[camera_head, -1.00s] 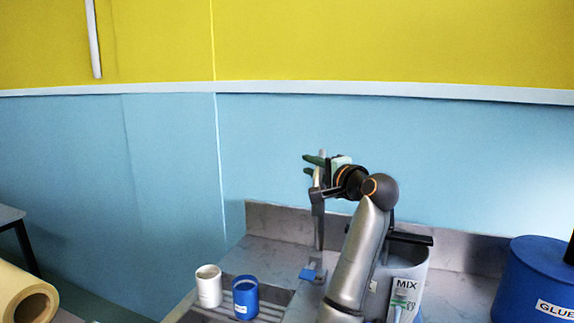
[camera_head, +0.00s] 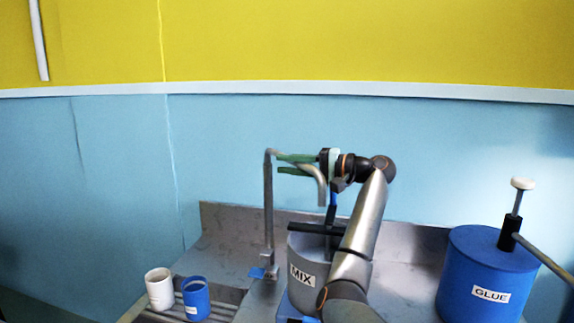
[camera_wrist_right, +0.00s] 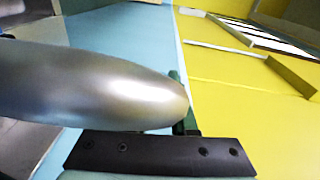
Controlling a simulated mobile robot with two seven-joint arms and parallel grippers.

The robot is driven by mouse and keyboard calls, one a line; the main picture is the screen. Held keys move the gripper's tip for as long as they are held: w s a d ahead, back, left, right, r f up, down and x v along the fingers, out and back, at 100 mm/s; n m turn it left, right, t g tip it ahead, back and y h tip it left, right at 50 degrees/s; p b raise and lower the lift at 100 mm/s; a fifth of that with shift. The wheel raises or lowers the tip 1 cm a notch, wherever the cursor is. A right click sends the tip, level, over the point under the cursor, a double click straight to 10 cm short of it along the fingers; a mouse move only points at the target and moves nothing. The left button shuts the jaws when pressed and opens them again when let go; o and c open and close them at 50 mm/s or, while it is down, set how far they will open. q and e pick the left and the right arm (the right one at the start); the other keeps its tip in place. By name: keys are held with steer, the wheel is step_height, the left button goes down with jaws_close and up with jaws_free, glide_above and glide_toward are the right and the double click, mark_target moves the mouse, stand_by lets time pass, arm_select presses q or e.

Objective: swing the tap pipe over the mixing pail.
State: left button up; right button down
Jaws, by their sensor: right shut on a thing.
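The metal tap rises from the counter, and its bent tap pipe (camera_head: 306,167) reaches right from the top of the upright. The pipe's down-turned end hangs above the grey mixing pail (camera_head: 303,249), which carries a MIX label. My right gripper (camera_head: 285,164) has green fingers and is shut on the tap pipe near its bend. In the right wrist view the pipe (camera_wrist_right: 90,90) fills the left side, with a green finger (camera_wrist_right: 181,105) beside it. My right arm covers part of the pail. My left gripper is not in view.
A white cup (camera_head: 159,290) and a blue cup (camera_head: 196,300) stand at the lower left by the slatted drainer. A blue glue drum (camera_head: 470,270) with a pump stands at the right. A black bar (camera_head: 317,229) crosses the pail's top.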

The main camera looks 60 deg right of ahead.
stand_by(0.4)
steer(key=c, duration=0.7)
jaws_free()
steer(key=shift+d, duration=0.1)
steer(key=shift+s, duration=0.1)
steer(key=s+b, duration=0.1)
steer(key=s, duration=0.3)
steer(key=s+d+b, duration=0.1)
steer(key=s, duration=0.3)
steer(key=s+d+b, duration=0.1)
steer(key=s, duration=0.3)
steer(key=shift+s+d+r+b, duration=0.1)
steer(key=shift+d+r+b, duration=0.15)
steer(key=shift+b, duration=0.05)
